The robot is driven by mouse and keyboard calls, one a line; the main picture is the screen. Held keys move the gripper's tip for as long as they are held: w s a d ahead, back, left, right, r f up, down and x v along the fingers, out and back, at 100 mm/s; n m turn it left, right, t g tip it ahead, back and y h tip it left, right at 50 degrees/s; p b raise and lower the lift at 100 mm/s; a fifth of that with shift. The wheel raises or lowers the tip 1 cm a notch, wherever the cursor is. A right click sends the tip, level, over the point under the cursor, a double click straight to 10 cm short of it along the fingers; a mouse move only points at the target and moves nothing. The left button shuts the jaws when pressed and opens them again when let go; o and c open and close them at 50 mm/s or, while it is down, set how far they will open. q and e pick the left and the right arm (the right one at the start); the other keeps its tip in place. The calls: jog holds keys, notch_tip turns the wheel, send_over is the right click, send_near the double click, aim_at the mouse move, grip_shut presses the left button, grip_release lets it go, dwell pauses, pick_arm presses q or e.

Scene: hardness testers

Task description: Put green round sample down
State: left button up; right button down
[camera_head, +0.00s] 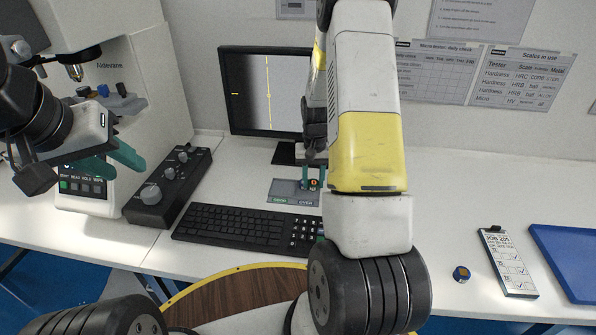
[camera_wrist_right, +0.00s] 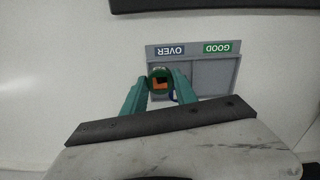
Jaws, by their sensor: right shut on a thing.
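The green round sample (camera_wrist_right: 160,80), with an orange and dark face, is between the teal fingers of my right gripper (camera_wrist_right: 158,88) in the wrist view. My right gripper (camera_head: 312,184) is shut on it, over the grey sorting tray (camera_head: 283,188) in the head view. The tray (camera_wrist_right: 215,78) has a green GOOD label and a dark OVER label. The sample appears on the OVER side; whether it touches the tray floor I cannot tell. My left gripper (camera_head: 112,160) is open and empty before the microscope tester.
A keyboard (camera_head: 235,226) lies in front of the tray, with a black control box (camera_head: 168,185) to its left and a monitor (camera_head: 262,90) behind. At right are a small blue and yellow piece (camera_head: 461,273), a job card (camera_head: 508,262) and a blue tray (camera_head: 570,260).

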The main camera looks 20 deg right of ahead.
aim_at(313, 181)
jog(key=shift+w+d, duration=0.1)
jog(key=shift+w, duration=0.35)
notch_tip(313, 181, down, 4)
jog(key=shift+s+r, duration=0.1)
jog(key=shift+r, duration=0.1)
